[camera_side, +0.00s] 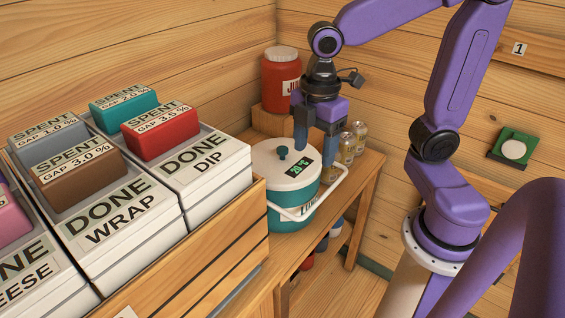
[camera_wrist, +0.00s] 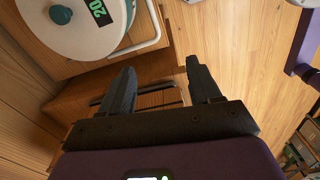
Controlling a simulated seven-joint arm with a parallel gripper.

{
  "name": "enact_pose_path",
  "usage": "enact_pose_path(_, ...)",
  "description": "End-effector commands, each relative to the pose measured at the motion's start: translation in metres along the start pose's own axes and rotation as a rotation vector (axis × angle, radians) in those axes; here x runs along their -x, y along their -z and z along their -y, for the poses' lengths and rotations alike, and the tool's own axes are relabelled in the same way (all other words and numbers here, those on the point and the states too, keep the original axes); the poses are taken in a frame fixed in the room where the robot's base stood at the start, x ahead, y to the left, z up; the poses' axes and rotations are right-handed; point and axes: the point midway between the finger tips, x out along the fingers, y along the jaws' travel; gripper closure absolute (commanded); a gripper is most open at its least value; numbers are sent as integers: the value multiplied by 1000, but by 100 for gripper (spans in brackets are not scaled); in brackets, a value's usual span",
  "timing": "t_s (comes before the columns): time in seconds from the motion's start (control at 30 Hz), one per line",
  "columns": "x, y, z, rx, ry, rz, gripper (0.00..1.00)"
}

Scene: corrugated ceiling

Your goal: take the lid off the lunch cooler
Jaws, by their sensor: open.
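The lunch cooler (camera_side: 290,196) is a round teal tub on a wooden bench, with a white swing handle (camera_side: 318,204) lowered at its front. Its white lid (camera_side: 268,167) is seated on top, with a teal knob (camera_side: 282,153) at the middle and a dark display with green digits. In the wrist view the lid (camera_wrist: 88,38) and its knob (camera_wrist: 60,14) are at the upper left. My gripper (camera_side: 317,148) is open and empty, pointing down above the cooler's right rear side, to the right of the knob. In the wrist view its fingers (camera_wrist: 160,72) are spread, clear of the lid and knob.
A red jar (camera_side: 281,80) stands on a raised block behind the cooler. Small jars (camera_side: 347,148) stand close right of my gripper. A wooden crate (camera_side: 225,245) with white labelled bins (camera_side: 205,185) is at the left. Wooden walls close off the back.

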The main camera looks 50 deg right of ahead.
Motion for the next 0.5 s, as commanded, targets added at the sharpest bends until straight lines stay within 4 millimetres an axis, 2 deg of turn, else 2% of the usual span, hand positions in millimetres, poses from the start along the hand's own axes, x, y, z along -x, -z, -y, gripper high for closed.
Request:
enact_pose_path(0.03,5,-1,-19,36,0,2,37)
enact_pose_path(0.17,16,-10,-60,162,2,6,37)
enact_pose_path(0.3,28,-28,-103,296,6,9,37)
enact_pose_path(0.5,40,-56,-145,446,12,11,37)
